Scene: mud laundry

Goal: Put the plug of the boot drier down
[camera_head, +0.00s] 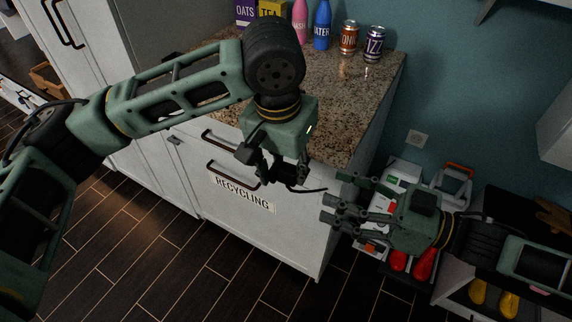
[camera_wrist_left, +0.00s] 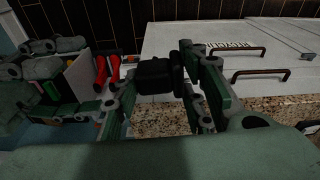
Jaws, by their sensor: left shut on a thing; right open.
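My left gripper (camera_head: 272,170) is shut on the black plug (camera_head: 293,174), in front of the counter's edge, above the recycling drawer. A short piece of dark cable (camera_head: 313,190) sticks out to the right of the plug. In the left wrist view the plug (camera_wrist_left: 154,76) shows as a dark block at the fingers (camera_wrist_left: 160,85) of this gripper. My right gripper (camera_head: 345,204) is open and empty, to the right of the plug and apart from it. I cannot make out the boot drier for certain.
A granite counter (camera_head: 330,115) carries bottles, cans and boxes at its back. A wall socket (camera_head: 417,139) is right of it. Red boots (camera_head: 412,264) and yellow boots (camera_head: 492,297) stand low at the right. The dark floor (camera_head: 190,255) at the front is clear.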

